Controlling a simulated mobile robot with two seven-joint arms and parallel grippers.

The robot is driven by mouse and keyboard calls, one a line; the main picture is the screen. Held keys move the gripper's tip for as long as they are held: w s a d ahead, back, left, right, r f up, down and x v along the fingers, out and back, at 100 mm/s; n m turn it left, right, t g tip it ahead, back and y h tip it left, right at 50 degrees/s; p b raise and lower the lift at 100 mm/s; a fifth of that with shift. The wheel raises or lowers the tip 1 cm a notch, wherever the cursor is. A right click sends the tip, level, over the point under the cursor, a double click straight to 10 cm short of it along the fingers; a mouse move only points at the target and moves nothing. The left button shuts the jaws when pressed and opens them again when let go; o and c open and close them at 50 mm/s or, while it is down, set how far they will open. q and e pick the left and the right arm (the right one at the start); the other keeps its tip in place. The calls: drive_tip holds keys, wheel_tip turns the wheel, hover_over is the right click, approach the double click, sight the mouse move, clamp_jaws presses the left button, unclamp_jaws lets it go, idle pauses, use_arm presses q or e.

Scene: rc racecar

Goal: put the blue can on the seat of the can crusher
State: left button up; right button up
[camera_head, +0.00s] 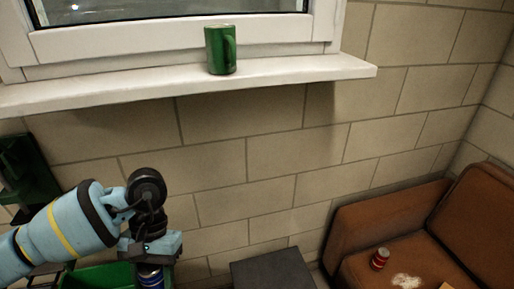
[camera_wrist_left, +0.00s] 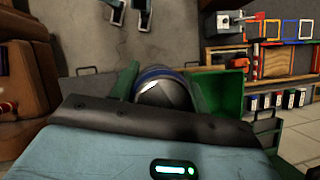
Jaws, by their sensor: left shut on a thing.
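The blue can (camera_head: 150,278) is at the bottom of the head view, below my left gripper (camera_head: 150,262), and its lower part is cut off by the picture edge. In the left wrist view the can (camera_wrist_left: 163,90) shows as a silver end with a blue rim between the two fingers of my left gripper (camera_wrist_left: 163,82), which is shut on it. I cannot identify the can crusher or its seat for certain in either view. My right gripper is not in view.
A green mug (camera_head: 221,50) stands on the white window sill (camera_head: 290,75). A dark green object (camera_head: 25,170) is at the left edge. A brown couch (camera_head: 350,225) with a red can (camera_head: 379,259) is at the right. A dark grey box top (camera_head: 272,270) is at the bottom middle.

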sight(160, 288)
use_arm(q)
drive_tip(key=shift+t, duration=0.5)
drive_tip(key=r, duration=0.1)
drive_tip(key=r+p, duration=0.1)
drive_tip(key=r, duration=0.3)
drive_tip(key=shift+w, duration=0.25)
drive_tip(key=shift+f, duration=0.1)
drive_tip(key=shift+f, duration=0.1)
idle(0.7)
